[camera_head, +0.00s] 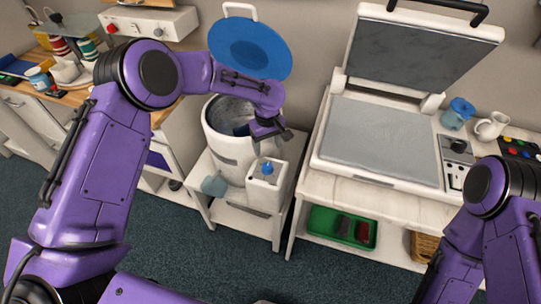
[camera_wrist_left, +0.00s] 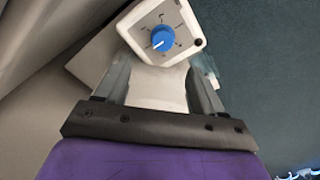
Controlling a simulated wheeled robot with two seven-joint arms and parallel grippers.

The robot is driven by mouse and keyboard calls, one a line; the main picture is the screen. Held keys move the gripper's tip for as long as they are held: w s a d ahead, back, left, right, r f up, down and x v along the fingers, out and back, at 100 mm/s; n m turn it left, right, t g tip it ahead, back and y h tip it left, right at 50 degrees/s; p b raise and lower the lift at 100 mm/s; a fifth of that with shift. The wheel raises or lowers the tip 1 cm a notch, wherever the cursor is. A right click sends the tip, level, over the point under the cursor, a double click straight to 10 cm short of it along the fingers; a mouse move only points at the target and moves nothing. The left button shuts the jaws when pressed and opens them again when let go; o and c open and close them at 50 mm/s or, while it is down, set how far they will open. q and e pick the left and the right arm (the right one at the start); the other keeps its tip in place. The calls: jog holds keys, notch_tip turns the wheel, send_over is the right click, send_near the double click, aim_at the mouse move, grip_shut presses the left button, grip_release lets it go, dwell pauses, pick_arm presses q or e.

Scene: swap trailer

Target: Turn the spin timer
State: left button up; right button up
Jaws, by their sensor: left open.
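The spin timer is a blue knob (camera_head: 267,168) on top of a white box (camera_head: 265,196) at the front of a white spin dryer (camera_head: 231,170). In the left wrist view the knob (camera_wrist_left: 162,39) has a white pointer aimed to the lower left, with dial marks around it. My left gripper (camera_head: 272,132) is above and behind the knob, apart from it. In the left wrist view its open fingers (camera_wrist_left: 160,72) have nothing between them, and the knob lies beyond the tips. My right arm shows at the right edge, but its gripper is out of view.
The dryer's round blue lid (camera_head: 250,48) stands open behind my left arm. To the right, a white press (camera_head: 378,140) with its top raised stands on a white table, near a blue cup (camera_head: 458,113) and a white mug (camera_head: 491,126). A green tray (camera_head: 322,222) sits on the shelf below.

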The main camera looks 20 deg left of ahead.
aim_at(267, 166)
pick_arm(q)
jog(key=f, duration=0.3)
jog(key=f+p, duration=0.1)
jog(key=f, duration=0.2)
jog(key=f+p, duration=0.1)
jog(key=f, duration=0.2)
jog(key=shift+s+f, duration=0.25)
jog(key=shift+f, duration=0.05)
jog(key=shift+s, duration=0.1)
jog(key=c, duration=1)
